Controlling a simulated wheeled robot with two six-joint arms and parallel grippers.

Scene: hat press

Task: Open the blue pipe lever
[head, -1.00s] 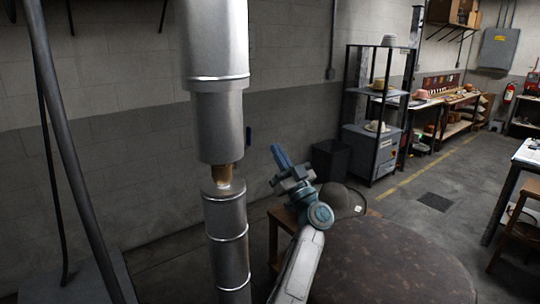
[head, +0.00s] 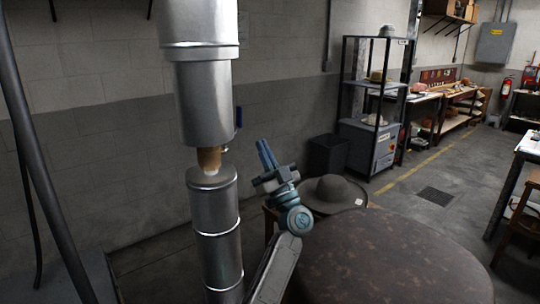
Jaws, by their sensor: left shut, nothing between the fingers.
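The large silver pipe (head: 205,95) stands upright left of centre, with a brass-coloured neck (head: 209,158) joining its upper and lower parts. A small dark blue piece (head: 238,117), seemingly the blue lever, shows at the right edge of the pipe. Most of it is hidden behind the pipe. My left gripper (head: 263,146) is to the right of the pipe and a little below the blue piece, apart from both in the picture. Its blue fingers are shut, point up and hold nothing. My right gripper is not in view.
A dark round table (head: 395,262) fills the lower right. A grey hat (head: 333,192) lies behind it on a wooden stand. A black bin (head: 327,154) and a metal shelf (head: 348,95) stand farther back. A dark slanted pole (head: 35,160) is at the left.

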